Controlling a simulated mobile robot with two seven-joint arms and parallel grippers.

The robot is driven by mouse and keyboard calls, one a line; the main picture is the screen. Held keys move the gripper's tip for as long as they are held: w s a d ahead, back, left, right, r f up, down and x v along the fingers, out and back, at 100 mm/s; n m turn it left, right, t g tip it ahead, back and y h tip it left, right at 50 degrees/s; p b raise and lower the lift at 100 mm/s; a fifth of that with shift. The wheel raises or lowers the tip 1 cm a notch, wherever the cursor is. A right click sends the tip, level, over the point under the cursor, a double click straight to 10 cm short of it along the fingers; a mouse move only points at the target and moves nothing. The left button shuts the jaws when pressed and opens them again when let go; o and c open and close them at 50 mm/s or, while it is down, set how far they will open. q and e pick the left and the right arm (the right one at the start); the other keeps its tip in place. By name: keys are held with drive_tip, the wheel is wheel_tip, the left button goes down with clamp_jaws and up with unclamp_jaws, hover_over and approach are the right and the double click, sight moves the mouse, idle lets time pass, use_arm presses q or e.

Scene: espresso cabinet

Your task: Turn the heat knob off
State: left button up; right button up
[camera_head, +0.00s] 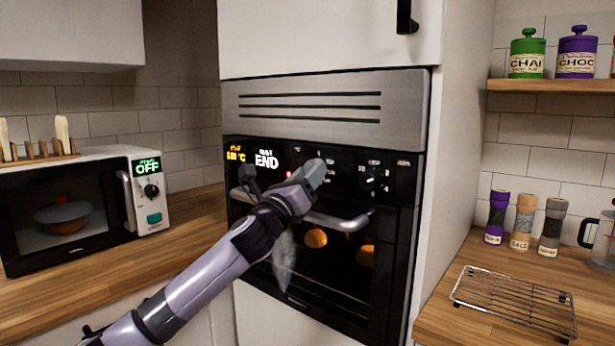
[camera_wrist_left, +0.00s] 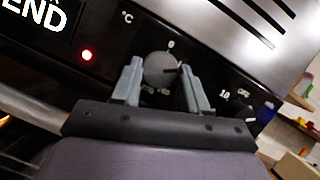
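The heat knob (camera_wrist_left: 160,70) is a round dark grey dial on the black oven panel, with "°C" to its left and a "0" above it in the left wrist view. A red mark on its face points to the right side, away from the "0". My left gripper (camera_wrist_left: 162,82) has one grey finger on each side of the knob, and both appear to touch it. In the head view my left gripper (camera_head: 314,172) is at the oven panel and hides this knob. My right gripper is not in view.
The oven's display (camera_head: 266,160) reads "END"; a red light (camera_wrist_left: 86,55) glows beside the knob. Another knob (camera_head: 374,178) is farther right. The oven handle (camera_head: 340,222) runs just below my gripper. A microwave (camera_head: 70,210) stands left and a wire rack (camera_head: 514,300) lies right.

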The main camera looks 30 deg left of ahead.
use_arm(q)
drive_tip(key=shift+c, duration=0.4)
drive_tip(key=shift+r, duration=0.1)
drive_tip(key=shift+d+r+n+g+y+p, duration=0.15)
drive_tip(key=shift+n+y+p, duration=0.35)
drive_tip(key=shift+n, duration=0.4)
drive_tip(key=shift+n+g+y+p, duration=0.15)
drive_tip(key=shift+n+y+p, duration=0.35)
drive_tip(key=shift+n, duration=0.4)
drive_tip(key=n+g+y+p, duration=0.1)
drive_tip(key=n+p, duration=0.1)
drive_tip(key=n, duration=0.1)
drive_tip(key=n+y+p, duration=0.1)
drive_tip(key=n+p, duration=0.2)
drive_tip(key=shift+d+r+n+g, duration=0.15)
drive_tip(key=shift+r+n+g, duration=0.05)
drive_tip(key=shift+n+g, duration=0.2)
drive_tip(key=shift+n+g+p, duration=0.4)
drive_tip(key=shift+n+p, duration=0.1)
drive_tip(key=shift+n, duration=0.4)
drive_tip(key=shift+n+g+y, duration=0.3)
drive_tip(key=shift+n+g, duration=0.2)
drive_tip(key=shift+n, duration=0.7)
drive_tip(key=shift+f, duration=0.1)
